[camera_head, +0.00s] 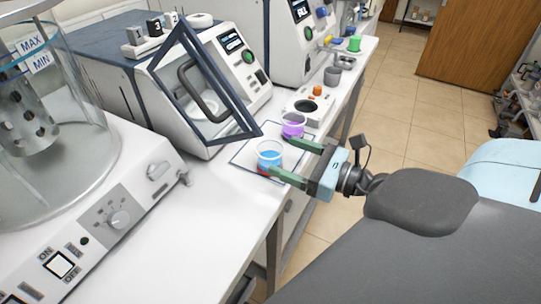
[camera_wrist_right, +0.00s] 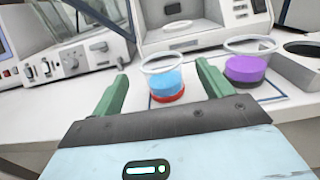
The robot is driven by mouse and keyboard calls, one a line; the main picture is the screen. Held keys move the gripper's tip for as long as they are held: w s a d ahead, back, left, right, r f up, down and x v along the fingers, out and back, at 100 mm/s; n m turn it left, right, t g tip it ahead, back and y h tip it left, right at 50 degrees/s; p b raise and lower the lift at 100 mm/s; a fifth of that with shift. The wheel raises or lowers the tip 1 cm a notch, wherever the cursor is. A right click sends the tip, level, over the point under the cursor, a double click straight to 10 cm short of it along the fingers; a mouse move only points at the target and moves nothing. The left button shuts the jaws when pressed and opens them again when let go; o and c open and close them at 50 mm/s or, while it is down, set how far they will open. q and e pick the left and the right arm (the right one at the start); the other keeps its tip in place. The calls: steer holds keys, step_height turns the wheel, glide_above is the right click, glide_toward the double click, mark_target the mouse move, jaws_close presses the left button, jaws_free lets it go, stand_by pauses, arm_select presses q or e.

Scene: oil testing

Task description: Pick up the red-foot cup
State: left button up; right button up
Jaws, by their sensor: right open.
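The red-foot cup (camera_head: 269,154) is a clear cup with blue liquid and a red base. It stands upright on a blue-outlined mat (camera_head: 243,158) on the white bench. It also shows in the wrist view (camera_wrist_right: 168,82), between the fingers in the picture. My right gripper (camera_head: 278,154) is open and low over the bench edge, its green fingers pointing at the cup. One fingertip overlaps the red foot in the head view; I cannot tell whether it touches. In the wrist view the right gripper (camera_wrist_right: 161,70) is empty. My left gripper is out of view.
A purple-filled cup (camera_head: 292,128) with a dark foot stands close behind, near the farther finger. An open-doored machine (camera_head: 200,85) stands behind the mat. A large glass vessel (camera_head: 55,130) is at left. Bare bench (camera_head: 200,225) lies in front.

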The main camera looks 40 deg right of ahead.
mark_target(282, 156)
steer(key=shift+w, duration=0.1)
steer(key=p+x, duration=0.1)
steer(key=x, duration=0.3)
steer(key=shift+w+a+f, duration=0.1)
steer(key=shift+w, duration=0.15)
steer(key=shift+w+a+f, duration=0.1)
steer(key=shift+w+a, duration=0.05)
steer(key=shift+w, duration=0.15)
steer(key=shift+c, duration=0.8)
steer(key=c, duration=0.9)
